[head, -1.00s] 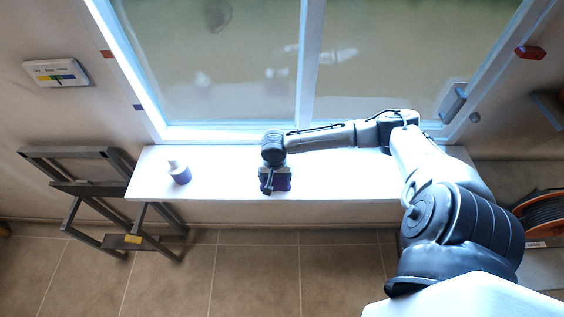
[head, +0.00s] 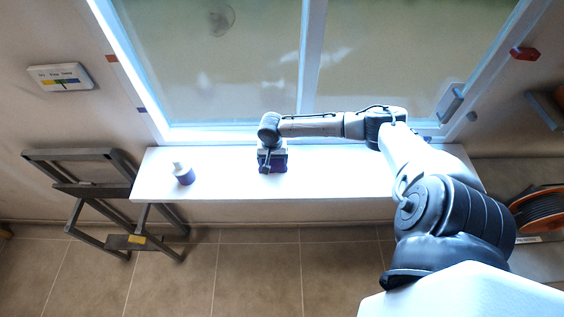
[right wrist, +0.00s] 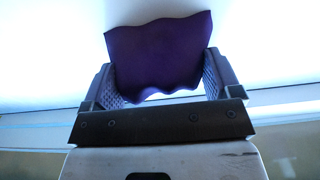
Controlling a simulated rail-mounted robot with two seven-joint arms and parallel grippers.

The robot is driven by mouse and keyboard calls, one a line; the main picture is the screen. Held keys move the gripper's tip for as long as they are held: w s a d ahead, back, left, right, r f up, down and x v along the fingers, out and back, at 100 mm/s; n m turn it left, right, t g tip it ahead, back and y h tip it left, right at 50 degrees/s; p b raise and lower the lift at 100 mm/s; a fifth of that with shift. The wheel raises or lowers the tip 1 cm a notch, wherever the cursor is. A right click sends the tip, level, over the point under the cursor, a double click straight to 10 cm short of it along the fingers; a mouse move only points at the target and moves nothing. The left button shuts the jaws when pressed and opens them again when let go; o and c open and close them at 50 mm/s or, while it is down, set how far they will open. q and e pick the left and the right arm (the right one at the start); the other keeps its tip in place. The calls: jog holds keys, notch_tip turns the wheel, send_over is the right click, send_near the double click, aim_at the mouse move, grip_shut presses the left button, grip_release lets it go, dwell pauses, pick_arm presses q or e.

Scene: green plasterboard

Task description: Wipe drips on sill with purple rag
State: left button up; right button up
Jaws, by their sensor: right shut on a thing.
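The purple rag (right wrist: 160,55) is between the two fingers of my right gripper (right wrist: 160,80) in the right wrist view. In the head view the right gripper (head: 271,160) is over the middle of the white sill (head: 340,175), near the window side, shut on the rag (head: 280,163). The rag appears to be at the sill surface, but I cannot tell how firmly it touches. No drips can be made out on the bright sill. My left gripper is not in view.
A small bottle with a white top and purple lower part (head: 184,174) stands on the sill left of the gripper. The window (head: 240,70) rises behind. A dark step ladder (head: 90,190) is at the left and a cable reel (head: 543,212) at the right.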

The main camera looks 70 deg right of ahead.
jog(key=d, duration=0.1)
jog(key=w+d, duration=0.1)
jog(key=d, duration=0.1)
jog(key=shift+w, duration=0.1)
jog(key=shift+w+d+r, duration=0.1)
jog(key=shift+d+r, duration=0.1)
jog(key=shift+r, duration=0.05)
notch_tip(320, 180, up, 2)
jog(key=shift+a+r+p, duration=0.1)
jog(key=shift+a+p, duration=0.05)
jog(key=shift+p, duration=0.9)
jog(key=shift+r+p, duration=0.3)
jog(key=shift+p, duration=0.1)
jog(key=shift+r+p, duration=0.85)
jog(key=shift+p, duration=0.25)
notch_tip(320, 180, up, 3)
jog(key=p, duration=0.4)
jog(key=shift+r, duration=0.1)
